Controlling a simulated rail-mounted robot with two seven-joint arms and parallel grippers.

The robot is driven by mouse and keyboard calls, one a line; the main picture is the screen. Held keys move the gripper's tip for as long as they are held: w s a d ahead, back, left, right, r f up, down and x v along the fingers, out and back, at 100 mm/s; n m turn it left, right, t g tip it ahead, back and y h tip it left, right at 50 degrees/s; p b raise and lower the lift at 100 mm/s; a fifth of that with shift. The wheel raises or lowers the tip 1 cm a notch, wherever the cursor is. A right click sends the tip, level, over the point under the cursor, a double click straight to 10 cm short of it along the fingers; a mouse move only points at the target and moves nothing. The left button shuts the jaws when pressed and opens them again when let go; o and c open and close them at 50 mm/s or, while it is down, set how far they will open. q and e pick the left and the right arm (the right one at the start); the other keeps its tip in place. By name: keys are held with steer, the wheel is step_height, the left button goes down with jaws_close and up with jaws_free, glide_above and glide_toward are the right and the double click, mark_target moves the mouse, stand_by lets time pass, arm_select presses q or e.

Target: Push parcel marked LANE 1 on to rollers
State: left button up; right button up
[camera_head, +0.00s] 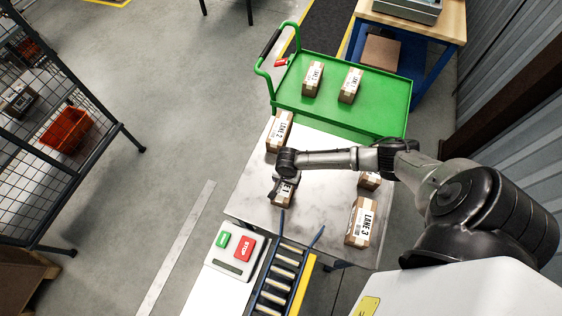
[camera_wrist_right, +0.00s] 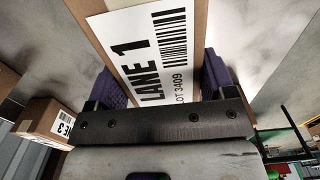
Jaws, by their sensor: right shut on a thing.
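The parcel marked LANE 1 (camera_head: 284,195) is a small brown carton with a white label, on the grey metal table (camera_head: 325,200) near its left edge. My right gripper (camera_head: 284,178) is shut on it; the arm and gripper hide part of the carton. In the right wrist view the LANE 1 label (camera_wrist_right: 150,50) faces the camera, between the purple finger pads of the right gripper (camera_wrist_right: 160,85). The rollers (camera_head: 280,277), between blue side rails, begin at the table's front edge, below the parcel in the head view. My left gripper is not in view.
A LANE 2 parcel (camera_head: 280,130) stands at the table's back left. A LANE 3 parcel (camera_head: 361,222) and another carton (camera_head: 369,181) stand at the right. A green cart (camera_head: 340,105) holds two cartons. A button panel (camera_head: 236,249) sits left of the rollers.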

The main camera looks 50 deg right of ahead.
steer(key=shift+s+d+p, duration=0.3)
steer(key=shift+s+p, duration=0.45)
steer(key=shift+s, duration=0.3)
steer(key=shift+s+d+p, duration=0.25)
steer(key=shift+s+p, duration=0.55)
steer(key=shift+s, duration=0.3)
steer(key=shift+s+d+p, duration=0.3)
steer(key=shift+s+p, duration=0.45)
steer(key=shift+s, duration=0.3)
steer(key=shift+s+d+p, duration=0.25)
steer(key=shift+s+p, duration=0.3)
steer(key=shift+s, duration=0.4)
steer(key=shift+s+d+p, duration=0.25)
steer(key=shift+s+p, duration=0.3)
steer(key=shift+s, duration=0.4)
steer(key=o, duration=0.7)
step_height(320, 180, up, 14)
steer(key=shift+f+p, duration=0.15)
steer(key=shift+p, duration=0.2)
